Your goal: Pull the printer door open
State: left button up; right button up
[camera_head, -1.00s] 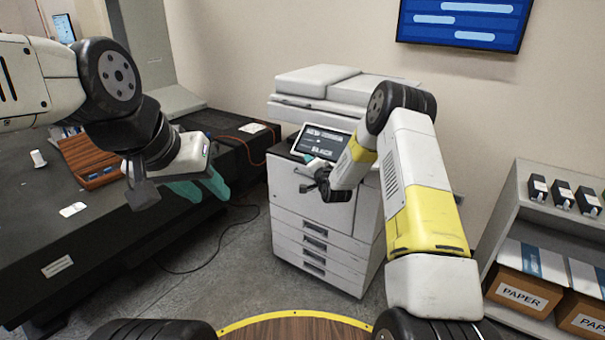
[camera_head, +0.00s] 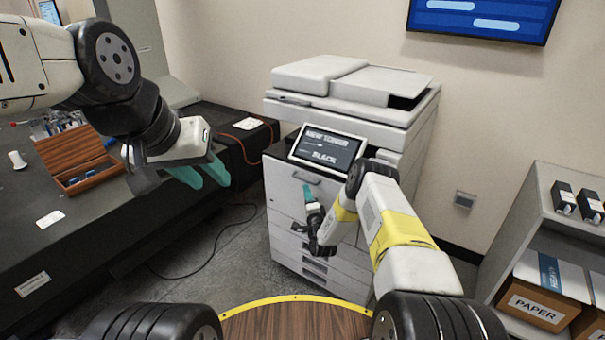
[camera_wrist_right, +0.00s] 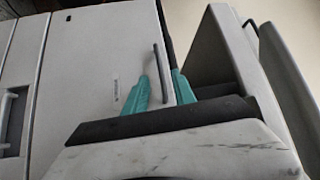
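The white printer (camera_head: 350,95) stands against the back wall. Its door (camera_head: 283,195) is the upper front panel and looks shut, with a grey bar handle (camera_head: 306,178) near its top. My right gripper (camera_head: 309,190) is just in front of the door, its teal fingers pointing up towards the handle. In the right wrist view, the fingers of my right gripper (camera_wrist_right: 161,76) are apart, one on each side of the handle (camera_wrist_right: 158,62); I cannot tell whether they touch it. My left gripper (camera_head: 211,181) is open and empty, away at the left above the black table's edge.
A tilted screen (camera_head: 328,147) reading "NEW TONER BLACK" sits above the door. Drawers (camera_head: 300,256) lie below it. A black table (camera_head: 100,235) stands left and a shelf with paper boxes (camera_head: 538,303) right. A cable lies on the floor between table and printer.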

jog(key=f+x, duration=0.1)
jog(key=x, duration=0.5)
jog(key=shift+r, duration=0.5)
jog(key=shift+c, duration=0.2)
grip_shut()
dwell(0.7)
